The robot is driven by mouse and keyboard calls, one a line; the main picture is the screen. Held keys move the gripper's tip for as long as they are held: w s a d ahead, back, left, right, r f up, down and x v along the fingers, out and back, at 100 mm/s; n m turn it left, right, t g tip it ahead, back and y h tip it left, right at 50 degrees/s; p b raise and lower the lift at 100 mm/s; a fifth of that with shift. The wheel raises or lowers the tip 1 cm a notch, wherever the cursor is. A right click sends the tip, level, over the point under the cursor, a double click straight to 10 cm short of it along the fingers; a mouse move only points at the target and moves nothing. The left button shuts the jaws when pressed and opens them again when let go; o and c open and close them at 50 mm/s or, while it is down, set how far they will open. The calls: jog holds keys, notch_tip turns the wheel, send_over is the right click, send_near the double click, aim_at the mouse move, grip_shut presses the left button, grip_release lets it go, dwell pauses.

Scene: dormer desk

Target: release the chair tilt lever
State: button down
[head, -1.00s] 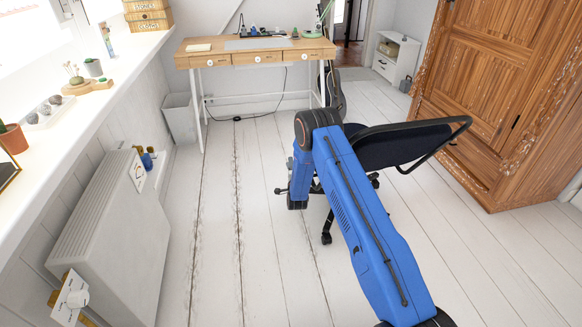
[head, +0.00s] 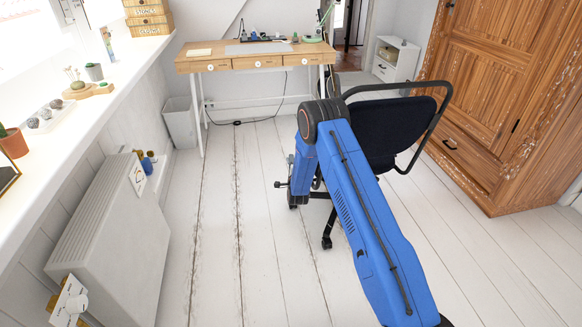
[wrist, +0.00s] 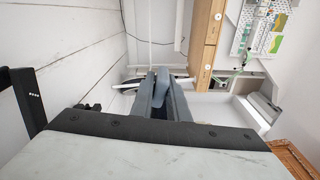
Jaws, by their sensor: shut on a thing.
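The office chair (head: 385,132) has a dark padded back in a black tubular frame. It stands on the plank floor at the middle right of the head view, with its back fairly upright. My blue arm hides its seat and much of its base. My gripper (wrist: 160,84) shows its grey fingers closed together in the wrist view, above a pale panel with a black screwed rim (wrist: 120,125). I cannot tell for sure what part this panel is. The tilt lever cannot be made out apart from the fingers; they seem to be shut on it beside the chair.
A wooden desk (head: 277,62) stands at the back, with a waste bin (head: 180,122) at its left. A wooden wardrobe (head: 500,95) stands right of the chair, and a radiator (head: 115,230) is at the left. The floor between radiator and chair is clear.

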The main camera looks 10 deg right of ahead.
jog(key=shift+r, duration=0.2)
jog(key=c, duration=1.8)
grip_release()
jog(key=shift+o, duration=0.2)
jog(key=shift+s+f, duration=0.1)
jog(key=shift+s, duration=0.2)
jog(key=s+a, duration=0.1)
jog(key=s, duration=1.5)
jog(key=shift+s+a+r, duration=0.15)
jog(key=shift+s+r, duration=0.05)
jog(key=shift+s, duration=0.2)
